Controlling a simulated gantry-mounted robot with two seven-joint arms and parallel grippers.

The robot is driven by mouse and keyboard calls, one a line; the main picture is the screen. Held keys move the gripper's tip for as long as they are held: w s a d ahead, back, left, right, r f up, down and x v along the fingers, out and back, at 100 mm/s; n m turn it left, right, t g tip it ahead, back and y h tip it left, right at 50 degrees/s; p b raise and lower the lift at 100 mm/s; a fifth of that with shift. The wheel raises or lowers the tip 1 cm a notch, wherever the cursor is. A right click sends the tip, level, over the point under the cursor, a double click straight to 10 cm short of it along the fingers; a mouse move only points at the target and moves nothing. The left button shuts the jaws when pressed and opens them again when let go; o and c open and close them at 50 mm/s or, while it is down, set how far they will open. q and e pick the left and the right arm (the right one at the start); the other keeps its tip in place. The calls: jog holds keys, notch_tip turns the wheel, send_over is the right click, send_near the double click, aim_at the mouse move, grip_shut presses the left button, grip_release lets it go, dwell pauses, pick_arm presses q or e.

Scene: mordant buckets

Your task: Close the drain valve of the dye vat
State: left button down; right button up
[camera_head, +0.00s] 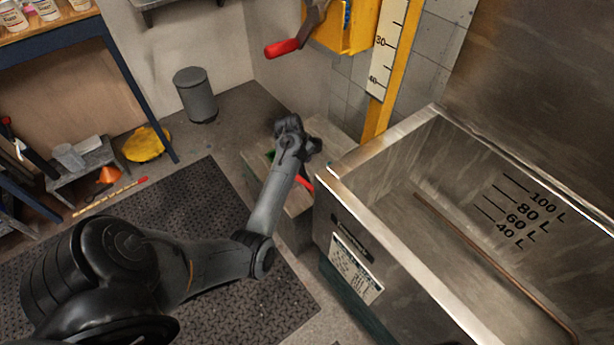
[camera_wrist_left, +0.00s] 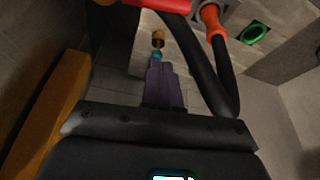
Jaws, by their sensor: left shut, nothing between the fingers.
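The dye vat (camera_head: 385,180) is a steel tank on the right in the head view, with a litre scale on its inner wall. A small red lever (camera_head: 303,184) shows beside its left end, low down, partly behind my left arm; it looks like the drain valve's handle. My left gripper (camera_head: 295,145) is over that spot, its fingertips hard to make out there. In the left wrist view its fingers (camera_wrist_left: 163,85) are shut and empty. Ahead of them are a red bar (camera_wrist_left: 165,4) and a black curved part with an orange-red end (camera_wrist_left: 212,20). My right gripper is not in view.
A yellow hoist-like box with a red-handled crank (camera_head: 283,48) hangs beside a yellow post with a scale (camera_head: 386,50). A grey bin (camera_head: 196,95) stands at the back wall. A green ring (camera_wrist_left: 254,33) shows in the wrist view. The dark floor mat (camera_head: 200,200) is mostly clear.

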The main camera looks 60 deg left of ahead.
aim_at(309, 186)
pick_arm(q)
jog(key=w+d+b+x, duration=0.1)
jog(key=b+x, duration=0.4)
jog(key=x, duration=0.5)
jog(key=s, duration=0.4)
jog(key=shift+s+d+f, duration=0.1)
jog(key=shift+f, duration=0.05)
jog(key=shift+d, duration=0.1)
